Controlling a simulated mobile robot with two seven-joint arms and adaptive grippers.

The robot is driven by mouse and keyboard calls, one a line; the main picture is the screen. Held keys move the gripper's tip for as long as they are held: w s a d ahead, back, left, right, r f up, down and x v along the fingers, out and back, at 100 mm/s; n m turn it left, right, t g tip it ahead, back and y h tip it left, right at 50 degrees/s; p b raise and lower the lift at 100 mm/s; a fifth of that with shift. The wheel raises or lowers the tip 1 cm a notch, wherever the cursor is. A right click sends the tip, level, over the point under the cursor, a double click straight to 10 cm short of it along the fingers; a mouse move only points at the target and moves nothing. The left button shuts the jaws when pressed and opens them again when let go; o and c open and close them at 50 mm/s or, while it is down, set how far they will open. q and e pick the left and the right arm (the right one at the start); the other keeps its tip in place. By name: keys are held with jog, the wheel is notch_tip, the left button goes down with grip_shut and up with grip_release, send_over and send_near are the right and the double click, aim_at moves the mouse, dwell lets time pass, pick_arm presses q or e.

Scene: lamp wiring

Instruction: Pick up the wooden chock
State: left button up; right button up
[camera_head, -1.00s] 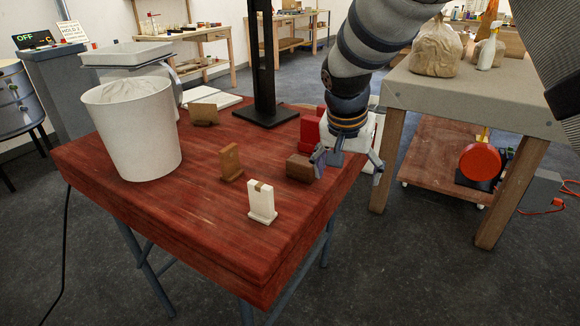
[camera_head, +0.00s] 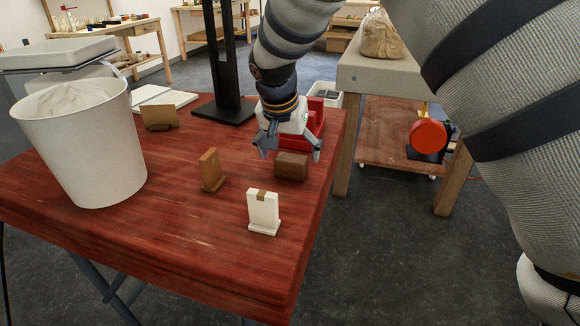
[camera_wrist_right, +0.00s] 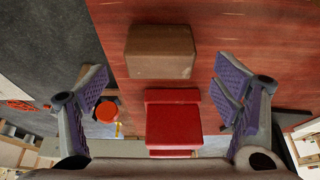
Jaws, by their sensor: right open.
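The wooden chock (camera_head: 291,167) is a dark brown block lying on the red table (camera_head: 180,245) near its right side. In the right wrist view the chock (camera_wrist_right: 160,52) lies ahead of my right gripper (camera_wrist_right: 160,82), roughly centred between its fingers. In the head view my right gripper (camera_head: 291,154) points down, open and empty, with its fingers above and behind the block. No contact with the chock is visible. My left gripper is not in view.
A red object (camera_head: 316,118) stands just behind the chock. In front are a white notched stand (camera_head: 263,213) and a brown upright piece (camera_head: 210,170). A white bucket (camera_head: 80,150) is at left and a black post (camera_head: 229,60) behind. The table's right edge is close.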

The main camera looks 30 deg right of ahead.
aim_at(291, 158)
jog(key=x, duration=0.3)
jog(key=shift+f, duration=0.25)
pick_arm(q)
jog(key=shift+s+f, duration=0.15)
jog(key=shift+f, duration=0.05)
pick_arm(e)
jog(key=shift+r, duration=0.1)
jog(key=c, duration=1.3)
jog(key=shift+o, duration=0.2)
notch_tip(291, 158, up, 3)
jog(key=shift+w+f, duration=0.1)
jog(key=shift+w, duration=0.05)
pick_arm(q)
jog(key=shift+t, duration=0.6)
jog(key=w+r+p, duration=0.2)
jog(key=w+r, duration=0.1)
pick_arm(e)
jog(key=s+r, duration=1)
jog(key=s, duration=0.4)
jog(key=shift+a+r, duration=0.15)
jog(key=shift+r, duration=0.1)
